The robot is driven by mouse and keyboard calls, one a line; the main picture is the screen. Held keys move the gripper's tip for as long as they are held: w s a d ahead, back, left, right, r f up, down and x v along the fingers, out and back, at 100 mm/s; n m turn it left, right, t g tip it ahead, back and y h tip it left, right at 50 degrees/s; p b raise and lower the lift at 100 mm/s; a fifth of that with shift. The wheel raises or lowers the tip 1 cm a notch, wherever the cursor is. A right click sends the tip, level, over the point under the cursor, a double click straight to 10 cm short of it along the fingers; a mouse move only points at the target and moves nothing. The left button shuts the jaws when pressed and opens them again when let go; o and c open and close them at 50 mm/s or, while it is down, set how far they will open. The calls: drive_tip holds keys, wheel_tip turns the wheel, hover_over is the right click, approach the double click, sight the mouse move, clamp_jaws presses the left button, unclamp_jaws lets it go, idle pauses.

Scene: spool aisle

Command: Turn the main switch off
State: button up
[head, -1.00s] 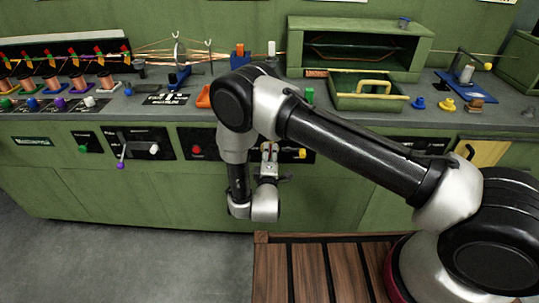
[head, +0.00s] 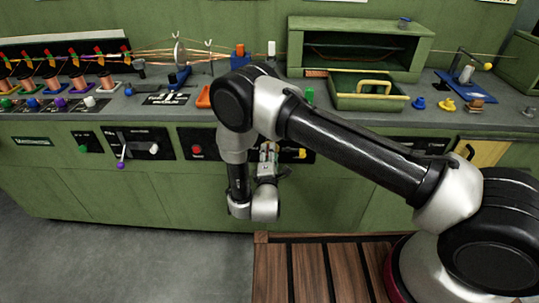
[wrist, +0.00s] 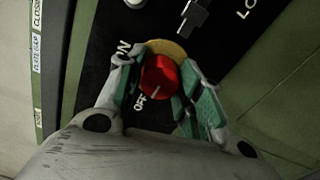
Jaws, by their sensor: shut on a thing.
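The main switch is a red rotary knob (wrist: 160,76) on a yellow disc (wrist: 166,47) in the wrist view. It sits on a black panel (wrist: 110,22) marked ON at its upper left and OFF at its lower left. A small pale mark shows at the knob's lower edge, near OFF. My gripper (wrist: 162,84) has its two fingers on either side of the knob and is shut on it. In the head view my gripper (head: 268,152) is at the cabinet front, and the knob is hidden behind it.
A yellow handle (head: 300,153) is close to the right of my gripper. A red button (head: 197,149) and a purple-tipped lever (head: 121,164) are on panels to the left. The counter above holds a green tray (head: 350,101). A wooden slatted platform (head: 310,270) lies below.

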drive_tip(key=o, duration=1)
drive_tip(key=shift+o, duration=0.2)
drive_tip(key=shift+s, duration=0.1)
drive_tip(key=s, duration=0.7)
drive_tip(key=shift+s+a, duration=0.15)
drive_tip(key=shift+s, duration=0.05)
